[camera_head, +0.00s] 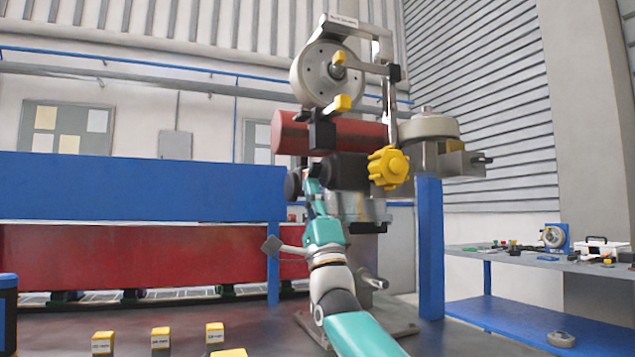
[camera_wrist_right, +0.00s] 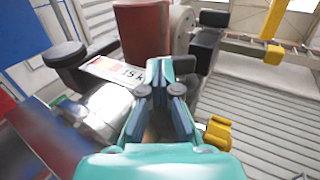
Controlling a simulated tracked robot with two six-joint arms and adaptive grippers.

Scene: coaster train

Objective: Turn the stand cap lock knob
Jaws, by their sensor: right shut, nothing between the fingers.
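A grey stand holds a wheel assembly (camera_head: 325,75) with a red cylinder (camera_head: 350,134) and a black block (camera_head: 348,171) below it. A yellow lobed knob (camera_head: 389,167) sits on the block's right side. A dark round knob (camera_head: 292,184) shows at its left; a black round knob also shows in the right wrist view (camera_wrist_right: 65,54). I cannot tell from the frames which is the stand cap lock knob. My right gripper (camera_head: 311,188) is shut and empty, its fingertips (camera_wrist_right: 163,92) pointing up close in front of the block. The left gripper is out of view.
A blue-framed red structure (camera_head: 130,185) stands at the left. A shelf (camera_head: 540,262) with small parts is at the right. Several yellow-topped blocks (camera_head: 160,338) stand at the lower left. A blue post (camera_head: 430,240) stands right of the stand.

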